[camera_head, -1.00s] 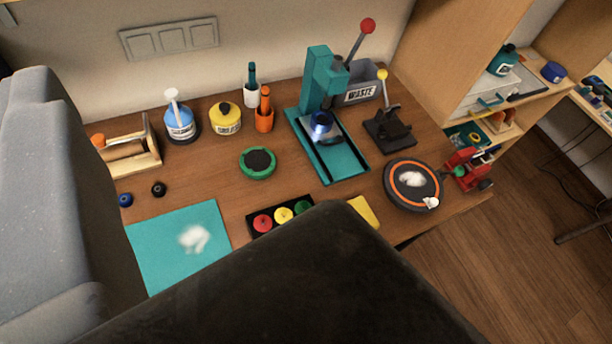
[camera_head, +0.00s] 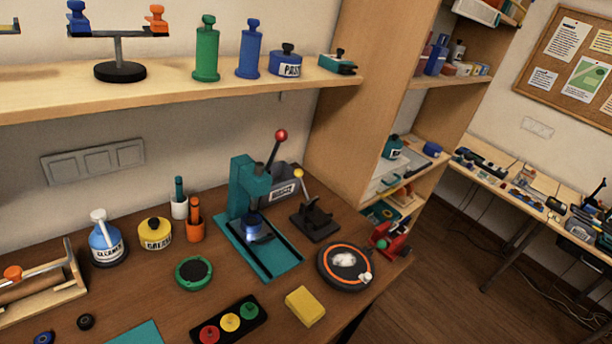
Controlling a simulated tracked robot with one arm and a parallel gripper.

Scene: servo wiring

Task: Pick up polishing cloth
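A folded yellow piece, likely the polishing cloth (camera_head: 305,306), lies flat on the brown workbench (camera_head: 150,292) near its front edge. It sits right of the black tray (camera_head: 231,331) with red, yellow and green buttons and in front of the round black turntable (camera_head: 345,265) with an orange ring. Nothing covers the yellow piece. My gripper does not show in this view.
A teal press (camera_head: 250,195) with a red-knobbed lever stands behind the yellow piece. A small black stand (camera_head: 315,220) and a grey waste bin (camera_head: 288,185) are beside it. A shelf (camera_head: 180,95) hangs above. The bench ends at the right, with floor beyond.

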